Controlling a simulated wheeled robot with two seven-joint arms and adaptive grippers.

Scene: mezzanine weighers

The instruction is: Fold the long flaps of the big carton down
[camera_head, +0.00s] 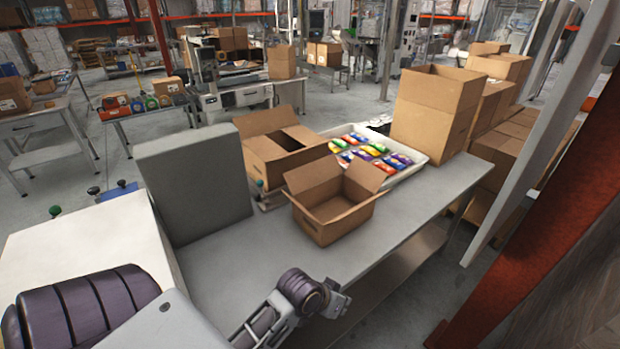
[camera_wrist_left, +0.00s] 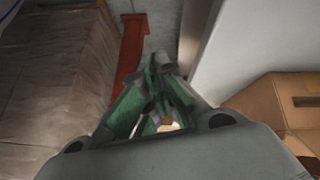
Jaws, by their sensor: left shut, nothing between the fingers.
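Three open cartons stand on the grey bench. The tallest carton (camera_head: 428,122) is at the far right end, with its top edges standing up. A wide carton (camera_head: 262,150) is behind, with panels around a dark opening. A smaller carton (camera_head: 330,222) stands in front, open, its flaps spread up and outward. I cannot tell for certain which one is the big carton. My left gripper (camera_head: 340,303) is low over the bench's front edge, apart from all the cartons. In the left wrist view its green-padded fingers (camera_wrist_left: 155,105) are shut and empty. My right gripper is out of view.
A white tray (camera_head: 413,172) of colourful packs lies behind the smaller carton. A grey upright panel (camera_head: 193,185) stands at the left. A red post (camera_head: 545,225) and stacked cartons (camera_head: 508,145) are at the right. The bench front (camera_head: 240,270) is clear.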

